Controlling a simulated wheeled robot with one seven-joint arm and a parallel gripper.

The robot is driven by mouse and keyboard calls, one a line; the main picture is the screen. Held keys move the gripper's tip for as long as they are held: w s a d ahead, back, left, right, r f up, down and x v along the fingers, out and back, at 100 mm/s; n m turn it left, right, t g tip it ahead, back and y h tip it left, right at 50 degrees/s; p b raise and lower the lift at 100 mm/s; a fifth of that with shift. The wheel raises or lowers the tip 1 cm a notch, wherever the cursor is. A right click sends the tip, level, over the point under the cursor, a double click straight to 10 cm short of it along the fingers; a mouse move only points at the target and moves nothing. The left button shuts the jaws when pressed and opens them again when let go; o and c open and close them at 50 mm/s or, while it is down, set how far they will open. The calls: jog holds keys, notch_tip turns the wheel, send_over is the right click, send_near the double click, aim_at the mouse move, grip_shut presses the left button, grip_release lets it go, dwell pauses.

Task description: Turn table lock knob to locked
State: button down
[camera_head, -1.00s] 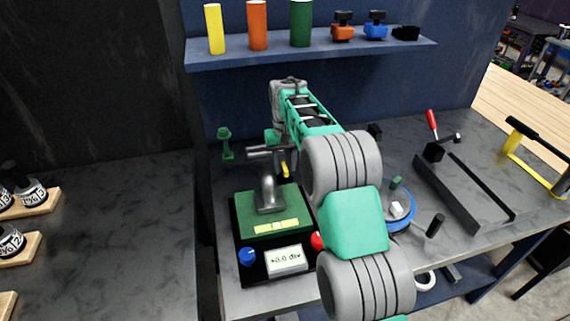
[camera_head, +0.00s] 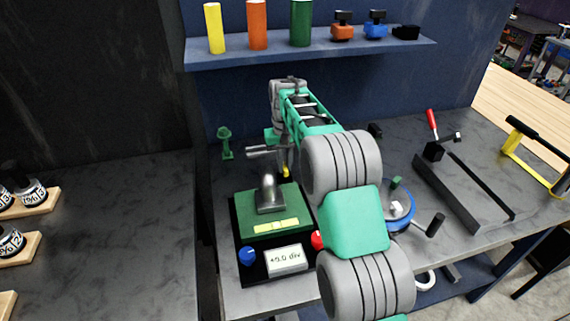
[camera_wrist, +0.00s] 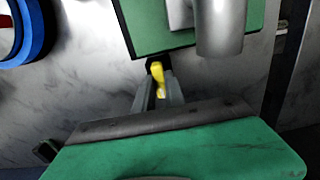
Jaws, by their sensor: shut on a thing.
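The yellow lock knob (camera_wrist: 157,78) shows in the wrist view, at the edge of the green tilting table (camera_wrist: 150,30). My gripper (camera_wrist: 158,92) is shut on the knob, with its fingers on either side of it. In the head view, a small yellow bit of the knob (camera_head: 286,170) shows behind the table; my arm hides much of the area around it. The green table (camera_head: 246,222) sits on a black base with a grey curved metal piece (camera_head: 270,192) on top. I cannot tell from the markings whether the knob is locked.
The base carries a blue knob (camera_head: 247,256), a red knob (camera_head: 318,240) and a display (camera_head: 286,260) reading about +0.0 div. A blue round device (camera_head: 405,215) stands to the right, partly behind my arm. A green post (camera_head: 225,143) stands at the back left. A shelf (camera_head: 330,50) hangs above.

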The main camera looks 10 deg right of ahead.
jog(key=m+p, duration=0.1)
jog(key=m, duration=0.3)
jog(key=shift+r, duration=0.1)
jog(key=m+p, duration=0.1)
jog(key=m, duration=0.8)
jog(key=shift+m, duration=0.3)
jog(key=shift+w+m, duration=0.1)
jog(key=shift+m, duration=2.1)
jog(key=c, duration=1.4)
grip_release()
